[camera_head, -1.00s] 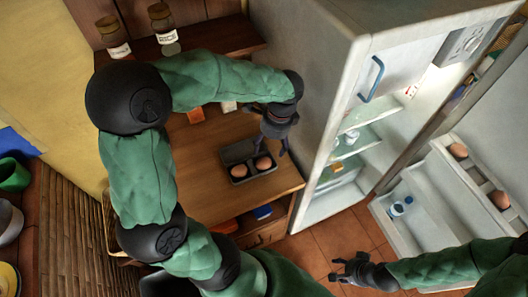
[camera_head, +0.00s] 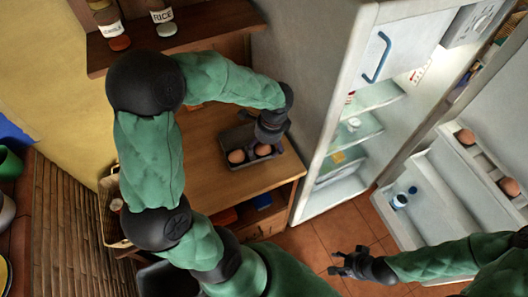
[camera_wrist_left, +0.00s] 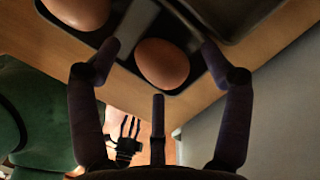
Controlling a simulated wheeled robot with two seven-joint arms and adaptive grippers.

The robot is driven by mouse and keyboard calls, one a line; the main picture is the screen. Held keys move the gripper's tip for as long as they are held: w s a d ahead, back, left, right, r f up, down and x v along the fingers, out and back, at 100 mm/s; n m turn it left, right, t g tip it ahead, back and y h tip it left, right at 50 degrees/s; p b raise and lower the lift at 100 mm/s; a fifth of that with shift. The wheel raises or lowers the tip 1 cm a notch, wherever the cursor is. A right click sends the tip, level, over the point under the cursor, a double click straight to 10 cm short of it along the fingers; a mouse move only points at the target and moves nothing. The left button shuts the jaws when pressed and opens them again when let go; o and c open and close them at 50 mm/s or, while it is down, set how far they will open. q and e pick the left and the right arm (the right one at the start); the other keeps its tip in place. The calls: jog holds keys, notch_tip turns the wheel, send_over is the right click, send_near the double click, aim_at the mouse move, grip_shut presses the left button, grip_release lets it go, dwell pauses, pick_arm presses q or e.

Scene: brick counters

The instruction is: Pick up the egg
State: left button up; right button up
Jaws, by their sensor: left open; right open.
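Two brown eggs sit in a dark egg tray (camera_head: 243,168) on the wooden counter. One egg (camera_head: 236,156) is on the left and the other egg (camera_head: 263,149) is on the right, partly under my left gripper (camera_head: 272,136). In the left wrist view, my open left gripper (camera_wrist_left: 158,48) has its fingers on either side of one egg (camera_wrist_left: 162,64), with no clear contact. The other egg (camera_wrist_left: 78,10) is at the upper left there. My right gripper (camera_head: 348,263) is open and empty, over the floor below the fridge.
The open fridge (camera_head: 345,110) stands right of the counter (camera_head: 225,185). More eggs (camera_head: 465,137) are in its door rack. Jars (camera_head: 162,18) stand on a shelf at the upper left. Tiled floor (camera_head: 310,245) is clear in front of the fridge.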

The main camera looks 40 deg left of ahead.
aim_at(264, 147)
pick_arm(q)
jog(key=shift+f, duration=0.2)
jog(key=c, duration=0.7)
jog(key=shift+r, duration=0.1)
notch_tip(264, 147, up, 10)
jog(key=p, duration=0.3)
jog(key=shift+p, duration=0.4)
